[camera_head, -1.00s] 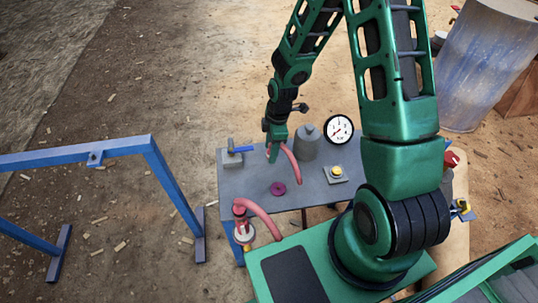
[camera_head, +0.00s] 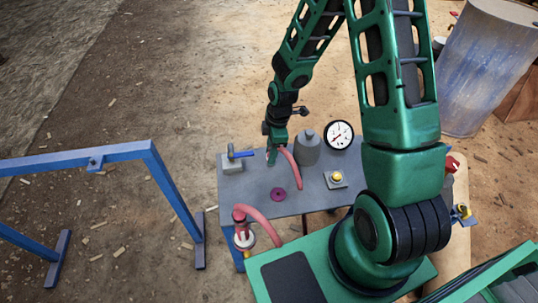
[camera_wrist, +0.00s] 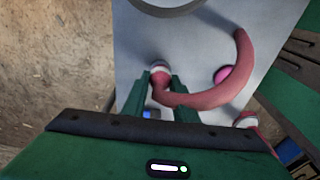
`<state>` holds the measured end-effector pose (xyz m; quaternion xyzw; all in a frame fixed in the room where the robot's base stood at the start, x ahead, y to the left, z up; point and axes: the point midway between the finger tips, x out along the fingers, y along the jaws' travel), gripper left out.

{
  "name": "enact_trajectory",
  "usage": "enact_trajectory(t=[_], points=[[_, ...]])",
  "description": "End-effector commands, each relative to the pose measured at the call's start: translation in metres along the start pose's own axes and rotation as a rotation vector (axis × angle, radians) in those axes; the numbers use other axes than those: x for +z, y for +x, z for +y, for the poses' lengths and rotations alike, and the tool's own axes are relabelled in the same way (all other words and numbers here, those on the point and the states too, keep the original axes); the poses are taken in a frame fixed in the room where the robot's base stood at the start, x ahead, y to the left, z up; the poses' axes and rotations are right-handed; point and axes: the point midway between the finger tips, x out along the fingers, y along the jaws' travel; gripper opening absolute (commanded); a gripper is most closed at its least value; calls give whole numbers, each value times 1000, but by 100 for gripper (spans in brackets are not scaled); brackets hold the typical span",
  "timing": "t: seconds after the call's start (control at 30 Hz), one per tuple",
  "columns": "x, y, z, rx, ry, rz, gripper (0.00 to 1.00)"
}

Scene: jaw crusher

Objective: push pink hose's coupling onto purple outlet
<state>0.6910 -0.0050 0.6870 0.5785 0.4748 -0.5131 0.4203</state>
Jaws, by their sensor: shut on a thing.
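My gripper (camera_head: 270,159) is shut on the coupling at one end of the pink hose (camera_wrist: 208,98). In the wrist view the pink coupling (camera_wrist: 160,76), with a pale band, sits between my two green fingers (camera_wrist: 160,88). The hose curves from there to the right. In the head view the hose (camera_head: 288,160) arches beside my fingers, which hide the coupling. A purple round piece, seemingly the outlet, lies on the bench (camera_head: 278,194), apart from my fingers; it also shows in the wrist view (camera_wrist: 224,75), within the hose's curve.
The grey bench (camera_head: 240,185) also bears a blue-handled block (camera_head: 233,166), a grey bottle (camera_head: 307,150), a round gauge (camera_head: 338,134) and a yellow button box (camera_head: 335,180). Another pink hose (camera_head: 262,222) stands at the near left. A blue frame (camera_head: 150,155) stands left of the bench.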

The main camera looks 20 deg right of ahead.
Motion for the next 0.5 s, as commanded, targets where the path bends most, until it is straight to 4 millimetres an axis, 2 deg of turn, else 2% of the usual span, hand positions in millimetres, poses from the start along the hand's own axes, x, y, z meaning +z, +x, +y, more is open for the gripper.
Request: enact_trajectory(t=[0.23, 0.5], points=[[-4, -33, 1, 5, 0, 0, 6], [-46, -59, -38, 2, -7, 1, 6]])
